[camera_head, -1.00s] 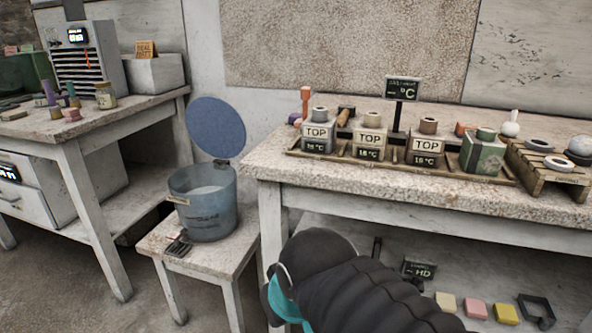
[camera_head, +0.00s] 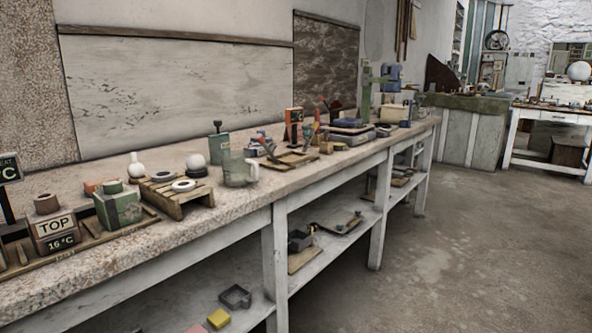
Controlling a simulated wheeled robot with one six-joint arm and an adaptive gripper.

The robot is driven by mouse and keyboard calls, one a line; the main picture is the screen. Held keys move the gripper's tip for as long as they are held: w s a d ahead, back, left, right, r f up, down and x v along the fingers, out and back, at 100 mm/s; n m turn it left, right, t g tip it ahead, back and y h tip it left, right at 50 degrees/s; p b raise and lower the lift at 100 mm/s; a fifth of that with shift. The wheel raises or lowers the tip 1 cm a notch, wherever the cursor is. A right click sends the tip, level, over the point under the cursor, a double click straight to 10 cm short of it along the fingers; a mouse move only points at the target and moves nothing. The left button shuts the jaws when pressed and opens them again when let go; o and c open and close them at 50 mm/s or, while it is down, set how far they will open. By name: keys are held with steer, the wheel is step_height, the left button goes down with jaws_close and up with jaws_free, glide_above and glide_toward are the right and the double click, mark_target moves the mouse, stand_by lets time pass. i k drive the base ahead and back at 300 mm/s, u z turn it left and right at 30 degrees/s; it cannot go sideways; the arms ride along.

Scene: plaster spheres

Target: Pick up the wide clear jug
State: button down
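The wide clear jug (camera_head: 238,172) stands upright on the long workbench, near its front edge. It is see-through with a greenish tint and looks empty. A small wooden rack stands to its left and a green container stands behind it. My gripper is not in view, and no part of my arm shows now.
The wooden rack (camera_head: 176,194) holds rings and a white ball. The green container (camera_head: 219,148) and a board of tools (camera_head: 292,158) crowd the bench (camera_head: 120,256) around the jug. Open floor (camera_head: 420,270) lies to the right, in front of the bench.

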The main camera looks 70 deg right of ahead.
mark_target(236, 165)
steer(key=z, duration=2)
